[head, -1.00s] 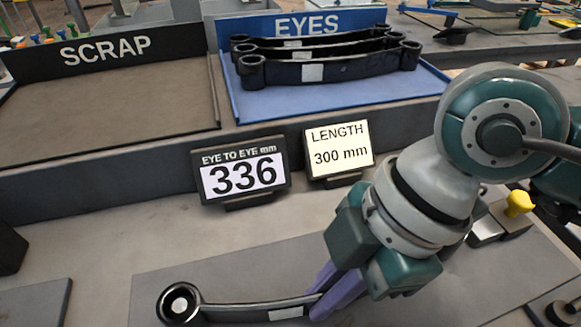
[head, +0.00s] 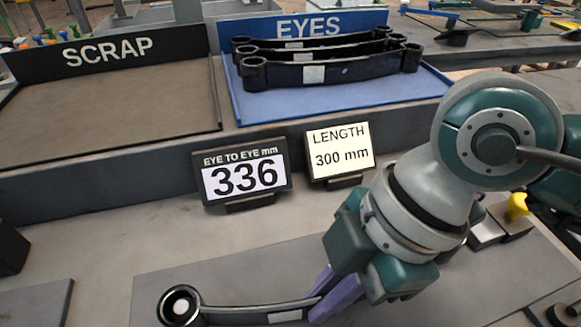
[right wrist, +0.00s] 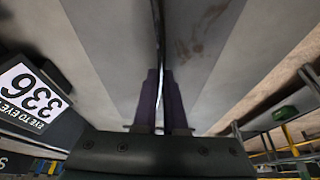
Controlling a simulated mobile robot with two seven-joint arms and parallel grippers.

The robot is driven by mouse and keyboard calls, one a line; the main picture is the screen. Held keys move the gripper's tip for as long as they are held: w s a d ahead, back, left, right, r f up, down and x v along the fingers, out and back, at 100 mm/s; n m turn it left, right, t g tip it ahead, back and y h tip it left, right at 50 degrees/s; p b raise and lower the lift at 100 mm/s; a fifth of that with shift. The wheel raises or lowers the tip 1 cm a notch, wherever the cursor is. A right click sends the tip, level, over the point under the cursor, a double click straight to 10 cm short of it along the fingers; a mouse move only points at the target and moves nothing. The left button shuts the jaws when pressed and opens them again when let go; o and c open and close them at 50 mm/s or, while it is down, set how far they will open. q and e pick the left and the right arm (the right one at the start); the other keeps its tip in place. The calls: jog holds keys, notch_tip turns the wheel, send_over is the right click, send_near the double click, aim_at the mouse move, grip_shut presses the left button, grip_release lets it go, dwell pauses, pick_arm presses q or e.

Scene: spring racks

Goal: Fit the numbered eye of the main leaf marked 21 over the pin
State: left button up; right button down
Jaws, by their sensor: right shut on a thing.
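A dark main leaf (head: 240,315) lies low in the head view, along a grey plate. Its left eye (head: 180,306) is a black ring with a pale round centre; I cannot tell whether that is the pin. A white label (head: 285,316) on the leaf is too small to read. My right gripper (head: 322,297) has its purple fingers shut on the leaf, right of the label. In the right wrist view the fingers (right wrist: 160,100) close on the thin dark leaf edge (right wrist: 158,35). The leaf's right end is hidden behind the gripper. My left gripper is not in view.
A blue EYES tray (head: 345,102) holds several dark leaves (head: 345,70). The SCRAP tray (head: 110,110) is empty. Displays reading 336 (head: 244,178) and LENGTH 300 mm (head: 340,150) stand behind the grey plate (head: 250,262). A yellow-topped block (head: 517,205) is at right.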

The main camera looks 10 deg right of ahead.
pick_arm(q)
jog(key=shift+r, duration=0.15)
pick_arm(e)
jog(key=shift+a+r, duration=0.1)
jog(key=shift+a, duration=0.05)
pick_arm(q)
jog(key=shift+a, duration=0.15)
pick_arm(e)
jog(key=c, duration=1.2)
grip_release()
jog(key=shift+w, duration=0.1)
jog(key=o, duration=0.8)
notch_tip(320, 180, up, 8)
jog(key=p, duration=0.9)
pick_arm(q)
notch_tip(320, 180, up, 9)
